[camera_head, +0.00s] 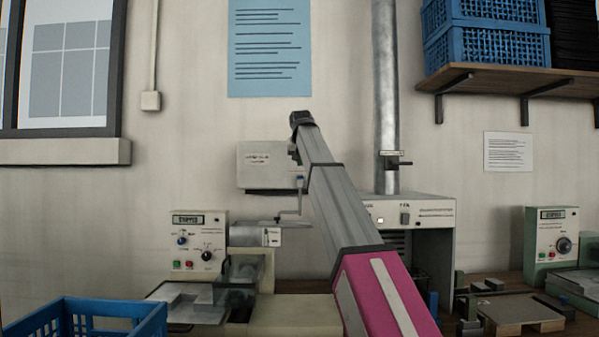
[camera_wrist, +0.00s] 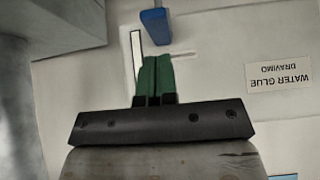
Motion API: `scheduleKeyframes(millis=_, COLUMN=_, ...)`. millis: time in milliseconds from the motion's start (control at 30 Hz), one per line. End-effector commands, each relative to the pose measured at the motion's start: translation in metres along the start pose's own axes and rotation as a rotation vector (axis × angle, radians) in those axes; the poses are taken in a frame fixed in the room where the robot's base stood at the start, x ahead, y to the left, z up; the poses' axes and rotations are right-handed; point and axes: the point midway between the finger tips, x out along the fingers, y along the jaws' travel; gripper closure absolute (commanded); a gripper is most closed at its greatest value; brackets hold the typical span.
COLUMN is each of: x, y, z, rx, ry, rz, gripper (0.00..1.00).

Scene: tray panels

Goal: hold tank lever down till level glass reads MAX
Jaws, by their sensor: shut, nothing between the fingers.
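The tank (camera_head: 258,160) is a pale box on the wall; its front fills much of the wrist view, with an upside-down "WATER GLUE" label (camera_wrist: 280,76). A blue lever (camera_wrist: 155,26) sticks out from it, and a small blue piece (camera_head: 300,180) shows at its lower right in the head view. The level glass (camera_wrist: 136,50) is a narrow white strip in a dark frame; no level or MAX mark is readable. My gripper (camera_wrist: 153,58) has its green fingers shut and empty, beside the glass and just short of the lever in the picture. Contact with the lever cannot be told.
Below the tank, a machine with a dial panel (camera_head: 198,244) stands on the bench. A blue crate (camera_head: 105,308) is at front left. A vertical metal pipe (camera_head: 385,90) and a grey-white cabinet (camera_head: 425,210) are to the right. A shelf (camera_head: 510,80) holds blue crates.

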Motion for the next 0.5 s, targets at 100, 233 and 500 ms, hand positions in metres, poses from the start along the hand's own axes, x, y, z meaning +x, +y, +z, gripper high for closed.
scheduleKeyframes(millis=100, x=-0.028, y=0.000, z=-0.004, rx=0.000, ry=0.002, rz=-0.001, gripper=1.00)
scheduleKeyframes(millis=233, x=-0.053, y=0.000, z=-0.009, rx=0.000, ry=0.002, rz=-0.001, gripper=1.00)
scheduleKeyframes(millis=500, x=-0.085, y=0.000, z=-0.014, rx=-0.001, ry=0.000, rz=0.000, gripper=1.00)
